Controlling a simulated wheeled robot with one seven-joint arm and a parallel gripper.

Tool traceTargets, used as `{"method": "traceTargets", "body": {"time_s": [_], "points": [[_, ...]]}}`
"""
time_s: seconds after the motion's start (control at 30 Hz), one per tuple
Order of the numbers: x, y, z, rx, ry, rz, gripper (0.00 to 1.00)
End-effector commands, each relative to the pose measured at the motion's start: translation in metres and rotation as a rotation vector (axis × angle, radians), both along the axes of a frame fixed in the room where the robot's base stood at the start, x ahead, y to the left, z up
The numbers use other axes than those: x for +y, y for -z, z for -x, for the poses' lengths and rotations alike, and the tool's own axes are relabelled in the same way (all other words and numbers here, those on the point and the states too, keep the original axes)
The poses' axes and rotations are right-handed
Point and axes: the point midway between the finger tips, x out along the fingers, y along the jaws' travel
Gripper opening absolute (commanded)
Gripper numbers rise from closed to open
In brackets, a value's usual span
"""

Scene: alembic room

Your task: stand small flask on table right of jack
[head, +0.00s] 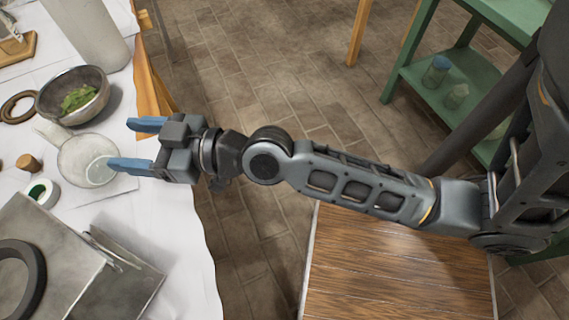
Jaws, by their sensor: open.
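A clear round-bodied flask (82,152) is on the white-covered table at left, its neck pointing up-left; I cannot tell whether it stands or lies. A paler disc shows inside its lower right part. The jack (72,262), with grey metal plates, is at the lower left, below the flask in the picture. My gripper (124,144) is open, its two blue fingers pointing left. The lower finger overlaps the flask's right side in the picture; contact cannot be told. Nothing shows between the fingers.
A dark ring (36,289) lies on the jack. A bowl of green leaves (47,97), a brown ring (8,108), a cork (29,163) and a white-and-green roll (49,198) are near the flask. A white cylinder (88,32) stands behind. Bare table cloth (172,225) lies right of the jack.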

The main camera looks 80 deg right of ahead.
Motion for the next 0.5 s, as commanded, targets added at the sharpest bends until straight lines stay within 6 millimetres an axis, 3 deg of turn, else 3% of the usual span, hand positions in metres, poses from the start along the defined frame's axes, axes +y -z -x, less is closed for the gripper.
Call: {"method": "traceTargets", "body": {"time_s": [0.27,0.5], "points": [[-0.006,0.034,0.104,0.120,0.076,0.011,0.66],[-0.002,0.030,0.198,0.196,0.108,0.021,0.66]]}}
